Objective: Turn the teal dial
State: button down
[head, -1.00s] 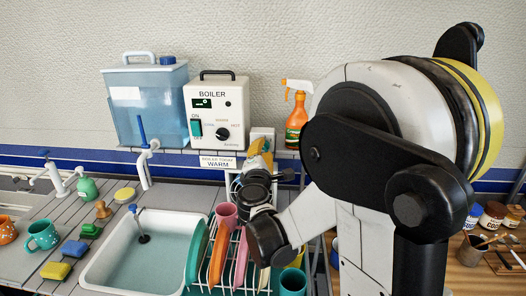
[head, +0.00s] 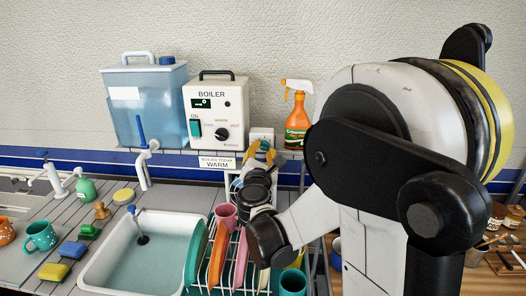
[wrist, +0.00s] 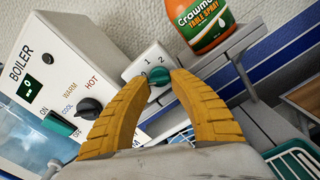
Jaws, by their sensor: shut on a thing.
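The teal dial (wrist: 159,77) sits on a small white box (wrist: 146,62) marked with 1 and 2. In the head view the box (head: 262,133) stands on the shelf between the boiler and the spray bottle. My gripper (wrist: 158,80) has its two yellow fingers on either side of the dial and is shut on it. In the head view my gripper (head: 262,146) reaches up to the box front and hides part of it. The fingers cover the dial's sides, and I cannot tell exactly where it points.
A white boiler (head: 216,112) with a black knob and teal switch is left of the box. An orange spray bottle (head: 297,120) stands close on the right. Below are a dish rack (head: 240,276) with plates and cups, and a filled sink (head: 110,262).

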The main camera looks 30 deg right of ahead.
dwell(0.4)
jog(key=c, duration=1.1)
grip_release()
jog(key=v, duration=1.2)
